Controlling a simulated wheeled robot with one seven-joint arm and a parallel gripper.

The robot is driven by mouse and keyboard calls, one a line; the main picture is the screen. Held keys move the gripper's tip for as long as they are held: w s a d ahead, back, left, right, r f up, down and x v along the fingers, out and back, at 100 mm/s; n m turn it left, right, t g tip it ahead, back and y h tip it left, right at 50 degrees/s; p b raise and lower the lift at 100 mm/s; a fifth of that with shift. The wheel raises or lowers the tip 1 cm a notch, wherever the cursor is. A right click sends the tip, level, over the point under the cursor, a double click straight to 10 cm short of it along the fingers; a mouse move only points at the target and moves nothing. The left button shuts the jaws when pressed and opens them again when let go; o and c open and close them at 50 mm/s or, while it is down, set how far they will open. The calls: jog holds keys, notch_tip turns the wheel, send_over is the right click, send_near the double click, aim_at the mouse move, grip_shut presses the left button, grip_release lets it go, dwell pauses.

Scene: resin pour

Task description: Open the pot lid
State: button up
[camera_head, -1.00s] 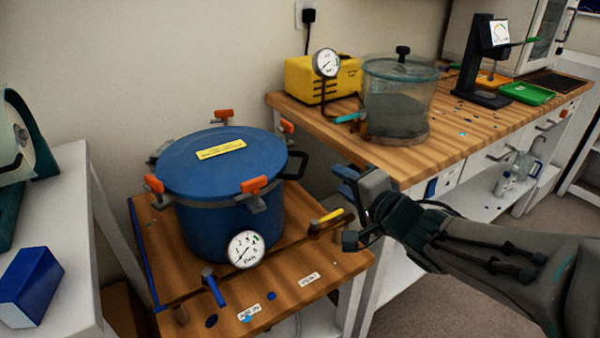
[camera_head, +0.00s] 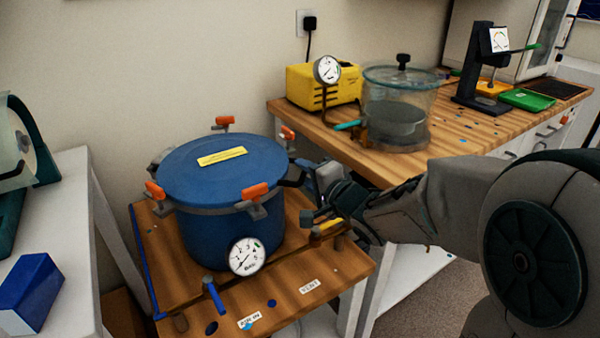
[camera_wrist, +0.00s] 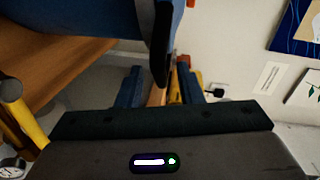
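The blue pot (camera_head: 215,235) stands on a small wooden stand. Its round blue lid (camera_head: 190,175) is seated on top and bears a yellow label. Orange-tipped clamps (camera_head: 255,190) sit around the rim. A black handle (camera_head: 292,178) sticks out on the right of the lid, partly hidden by my gripper. My gripper (camera_head: 307,190) is open beside this handle. In the wrist view the blue fingers (camera_wrist: 160,86) are apart, with the black handle (camera_wrist: 161,45) between or just beyond them; contact cannot be told. The pot (camera_wrist: 75,18) fills the upper left there.
A pressure gauge (camera_head: 247,256), a blue-handled valve (camera_head: 213,293) and a yellow-handled valve (camera_head: 327,228) are at the stand's front. A clear chamber (camera_head: 397,110) and yellow pump (camera_head: 305,90) stand on the bench behind. A blue box (camera_head: 28,292) lies on the left table.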

jog(key=shift+x, duration=1.5)
jog(key=shift+s, duration=0.1)
grip_shut()
